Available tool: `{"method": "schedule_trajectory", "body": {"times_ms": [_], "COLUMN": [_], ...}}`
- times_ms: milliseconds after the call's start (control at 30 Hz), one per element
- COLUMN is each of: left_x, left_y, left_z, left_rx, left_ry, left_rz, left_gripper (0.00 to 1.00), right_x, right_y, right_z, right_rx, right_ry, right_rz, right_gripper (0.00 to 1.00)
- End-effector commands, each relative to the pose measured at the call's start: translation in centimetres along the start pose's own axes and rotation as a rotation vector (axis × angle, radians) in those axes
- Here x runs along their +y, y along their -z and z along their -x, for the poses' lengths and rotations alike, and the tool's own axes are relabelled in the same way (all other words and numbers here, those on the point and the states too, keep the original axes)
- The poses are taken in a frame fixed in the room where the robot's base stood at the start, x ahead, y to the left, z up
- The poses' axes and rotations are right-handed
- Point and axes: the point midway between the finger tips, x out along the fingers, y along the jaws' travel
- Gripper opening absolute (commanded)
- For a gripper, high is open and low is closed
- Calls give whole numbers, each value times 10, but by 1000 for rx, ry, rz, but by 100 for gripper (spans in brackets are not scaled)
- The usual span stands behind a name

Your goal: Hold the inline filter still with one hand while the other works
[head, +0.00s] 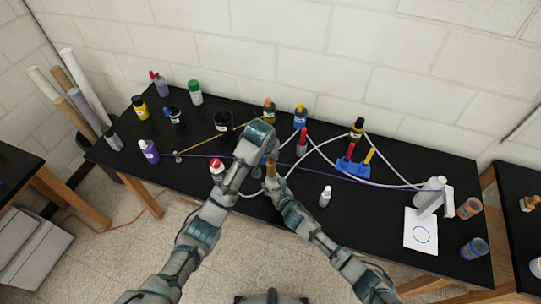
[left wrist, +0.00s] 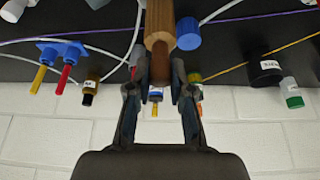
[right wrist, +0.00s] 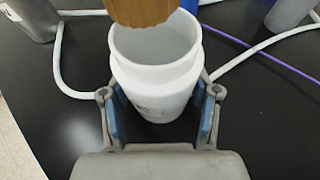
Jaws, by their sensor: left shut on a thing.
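No part is labelled as the inline filter; a brown ribbed cylinder with a narrower dark brown end (left wrist: 160,28) may be it. My left gripper (left wrist: 160,82) is shut on that narrow end. The cylinder also shows upright in the head view (head: 270,168), between my left gripper (head: 264,157) and my right gripper (head: 273,186). In the right wrist view, an open, empty-looking white jar (right wrist: 155,75) stands between the spread fingers of my right gripper (right wrist: 160,118). The brown cylinder's lower end hangs above the jar's mouth. I cannot tell whether the fingers touch the jar.
The black table (head: 300,225) holds several bottles along its back. A blue holder with red and yellow handles (head: 353,165) stands right of my grippers. White tubing and a purple cord (head: 205,156) cross the table. A white bottle (head: 325,196) and paper sheet (head: 421,246) are at right.

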Motion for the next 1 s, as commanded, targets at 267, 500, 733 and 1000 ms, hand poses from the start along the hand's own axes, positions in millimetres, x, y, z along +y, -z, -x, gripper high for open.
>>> {"method": "schedule_trajectory", "body": {"times_ms": [267, 500, 733, 1000], "left_x": [1, 1, 1, 1], "left_y": [0, -1, -1, 0], "left_z": [0, 0, 0, 0], "left_rx": [0, 0, 0, 0], "left_ry": [-1, -1, -1, -1], "left_rz": [-1, -1, -1, -1], "left_gripper": [0, 0, 0, 0], "right_x": [1, 1, 0, -1], "right_y": [-1, -1, 0, 1], "right_z": [0, 7, 47, 101], "right_rx": [-2, -4, -3, -2], "right_ry": [-2, -3, -3, -3], "right_rz": [0, 0, 2, 0], "right_gripper": [88, 88, 88, 88]}}
